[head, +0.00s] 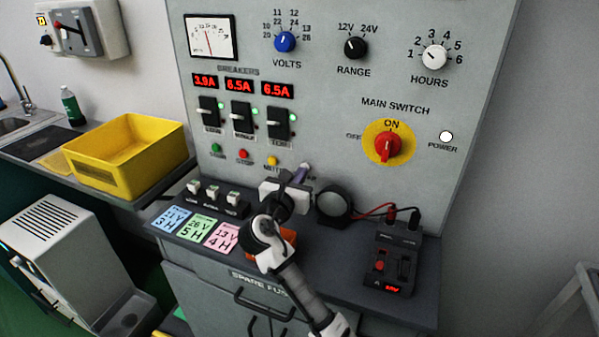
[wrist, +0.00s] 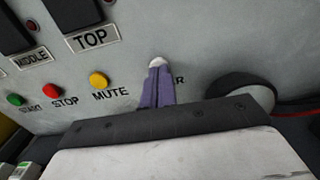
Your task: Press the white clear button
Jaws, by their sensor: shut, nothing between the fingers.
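The white clear button (wrist: 157,61) shows in the wrist view, on the grey panel to the right of the yellow mute button (wrist: 98,81). My gripper (wrist: 158,72) is shut and empty, with its purple fingertips right at the button's lower edge. The fingers cover the lower part of the button and most of its label; only an "R" shows. I cannot tell whether the tips touch it.
A red stop button (head: 243,154) and a green button (head: 215,148) sit left of the yellow one. A black ring (head: 334,203) stands just right of my gripper. Coloured cards (head: 194,224) and a small device with red and black leads (head: 390,265) lie on the ledge.

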